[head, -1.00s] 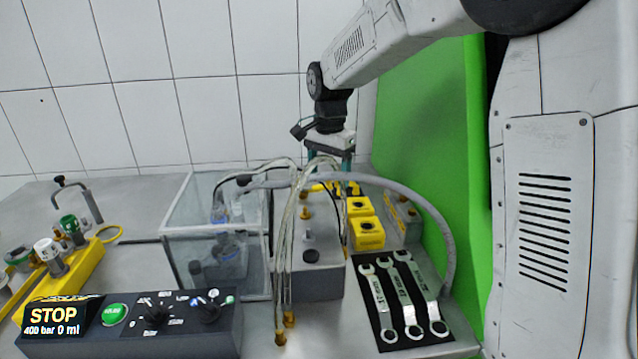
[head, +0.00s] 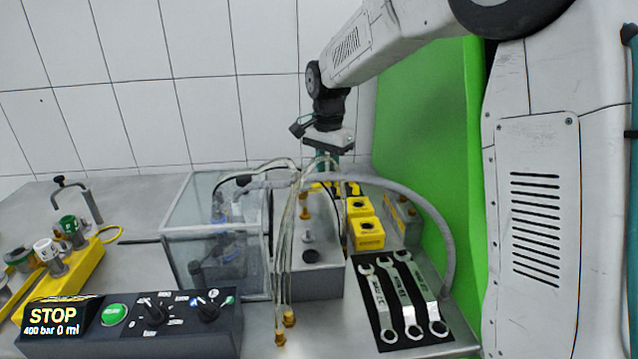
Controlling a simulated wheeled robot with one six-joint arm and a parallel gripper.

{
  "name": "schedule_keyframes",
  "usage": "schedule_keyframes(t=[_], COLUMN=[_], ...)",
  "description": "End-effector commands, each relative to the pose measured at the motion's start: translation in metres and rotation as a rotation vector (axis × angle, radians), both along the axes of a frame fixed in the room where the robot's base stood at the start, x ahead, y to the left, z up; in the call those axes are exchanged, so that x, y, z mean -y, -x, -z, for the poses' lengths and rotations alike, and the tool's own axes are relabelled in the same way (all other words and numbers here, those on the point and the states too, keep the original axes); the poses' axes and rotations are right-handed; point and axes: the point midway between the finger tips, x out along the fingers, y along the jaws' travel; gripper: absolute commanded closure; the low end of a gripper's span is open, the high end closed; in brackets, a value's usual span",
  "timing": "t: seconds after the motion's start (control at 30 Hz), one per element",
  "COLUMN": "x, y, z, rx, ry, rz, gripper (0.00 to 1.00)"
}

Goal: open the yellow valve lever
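A small yellow part (head: 317,187), which looks like the yellow valve lever, shows at the back of the grey pump block (head: 318,278). Hoses and my gripper partly hide it, so its angle is not clear. My gripper (head: 326,178) points down from the arm at the back of the bench, just above or beside this yellow part. Its teal fingers are seen nearly edge-on behind the hoses. I cannot tell whether they touch the lever or how far apart they are.
Clear and grey hoses (head: 290,235) arch in front of the gripper. Yellow blocks (head: 366,233) stand right of the pump block, with wrenches (head: 407,296) on a black mat in front. A clear box (head: 215,235) stands left. The control panel (head: 140,325) reads STOP, 400 bar, 0 ml.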

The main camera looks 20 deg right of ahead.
Motion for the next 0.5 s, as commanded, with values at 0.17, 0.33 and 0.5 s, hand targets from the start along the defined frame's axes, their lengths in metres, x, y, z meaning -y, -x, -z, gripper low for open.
schedule_keyframes(t=[0.17,0.33,0.5], x=[-0.0003,0.0,-0.0002], y=[-0.0067,-0.0065,-0.0084], z=[0.0002,0.0002,0.0003], rx=[0.0,0.0,0.0], ry=[-0.001,-0.001,-0.001], rz=[0.0,0.0,0.0], gripper=[0.88,0.89,0.89])
